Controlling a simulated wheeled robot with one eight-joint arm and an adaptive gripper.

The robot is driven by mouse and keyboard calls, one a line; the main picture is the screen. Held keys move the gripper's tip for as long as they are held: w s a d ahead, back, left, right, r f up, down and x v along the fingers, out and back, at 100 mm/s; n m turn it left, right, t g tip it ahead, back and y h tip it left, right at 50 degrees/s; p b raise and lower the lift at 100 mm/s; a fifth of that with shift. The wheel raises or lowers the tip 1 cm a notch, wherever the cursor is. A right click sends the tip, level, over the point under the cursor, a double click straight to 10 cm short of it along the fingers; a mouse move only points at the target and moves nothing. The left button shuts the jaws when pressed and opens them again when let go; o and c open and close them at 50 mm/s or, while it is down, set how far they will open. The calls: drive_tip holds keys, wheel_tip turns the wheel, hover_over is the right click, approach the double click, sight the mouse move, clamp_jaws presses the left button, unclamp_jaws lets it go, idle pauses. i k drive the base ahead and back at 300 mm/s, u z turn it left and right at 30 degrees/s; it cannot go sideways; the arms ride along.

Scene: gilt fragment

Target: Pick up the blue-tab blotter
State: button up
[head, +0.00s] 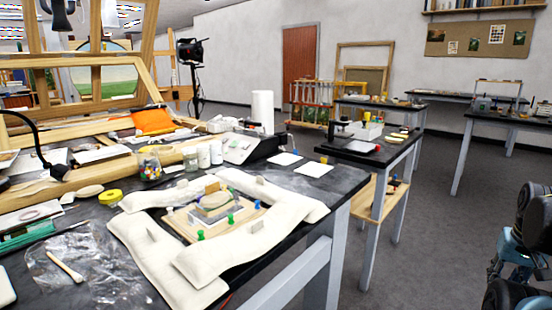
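I cannot make out for sure a blotter with a blue tab. Two flat white pads, a left one (285,158) and a right one (314,169), lie on the black bench beside the scale; no tab colour is clear on them. A gilt fragment (214,203) sits on a wooden board (192,232) with small green and blue pegs around it. Long cream bags (262,242) surround the board. Black and teal parts of my arm show at the right edge, far from the bench objects. My gripper's fingers cannot be told apart there.
The black bench (345,184) also holds a scale (240,146), a paper roll (263,111), jars (203,155), a crumpled clear sheet (85,270) and a desk lamp (30,130). A second bench (362,150) stands behind. Grey floor (425,250) is open at the right.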

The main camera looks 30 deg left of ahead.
sight(285, 160)
drive_tip(key=u, duration=0.5)
drive_tip(key=i, duration=1.1)
drive_tip(key=u, duration=0.6)
